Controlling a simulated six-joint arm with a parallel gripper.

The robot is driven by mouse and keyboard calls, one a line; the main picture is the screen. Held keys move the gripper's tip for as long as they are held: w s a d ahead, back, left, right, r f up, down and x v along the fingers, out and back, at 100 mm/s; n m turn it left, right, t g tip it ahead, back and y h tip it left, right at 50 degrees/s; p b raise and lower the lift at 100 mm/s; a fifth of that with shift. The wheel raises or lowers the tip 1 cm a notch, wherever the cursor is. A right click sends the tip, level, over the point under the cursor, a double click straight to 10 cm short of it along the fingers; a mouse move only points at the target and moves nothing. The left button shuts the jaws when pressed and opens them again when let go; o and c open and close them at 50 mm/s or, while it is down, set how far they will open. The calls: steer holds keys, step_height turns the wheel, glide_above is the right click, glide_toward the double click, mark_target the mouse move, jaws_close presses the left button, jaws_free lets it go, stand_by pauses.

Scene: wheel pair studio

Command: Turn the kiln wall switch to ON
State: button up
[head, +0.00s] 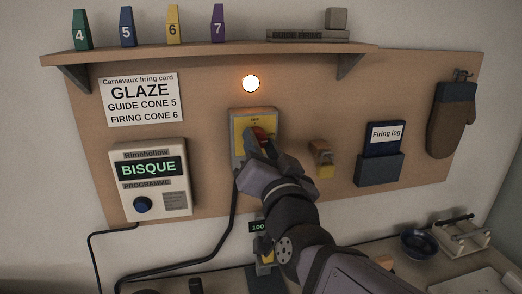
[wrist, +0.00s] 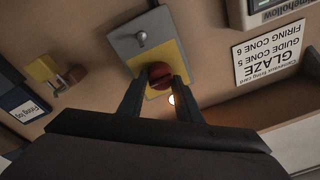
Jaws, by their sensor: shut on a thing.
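The kiln wall switch (head: 238,124) is a grey box with a yellow plate on the brown board. It also shows in the wrist view (wrist: 135,40), seen upside down. Its round red knob (wrist: 161,75) sits between the two fingers of my gripper (wrist: 160,84), which is shut on it. In the head view my gripper (head: 257,146) reaches the switch from below and covers much of its front. The red knob (head: 260,132) is partly hidden there. The plate's lettering is too small to read, so I cannot tell the knob's position. A round lamp (head: 250,83) above the switch glows.
A controller reading BISQUE (head: 154,178) hangs left of the switch, below a GLAZE card (head: 142,99). To the right are a small yellow-and-brown item (head: 323,158), a firing log holder (head: 380,168) and a mitt (head: 453,118). A shelf (head: 210,53) with numbered cones runs above.

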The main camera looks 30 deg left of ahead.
steer(key=shift+m, duration=0.3)
steer(key=o, duration=1)
steer(key=shift+o, duration=0.2)
steer(key=r+b+v, duration=0.1)
steer(key=v, duration=0.6)
steer(key=shift+f, duration=0.5)
steer(key=shift+s+d, duration=0.1)
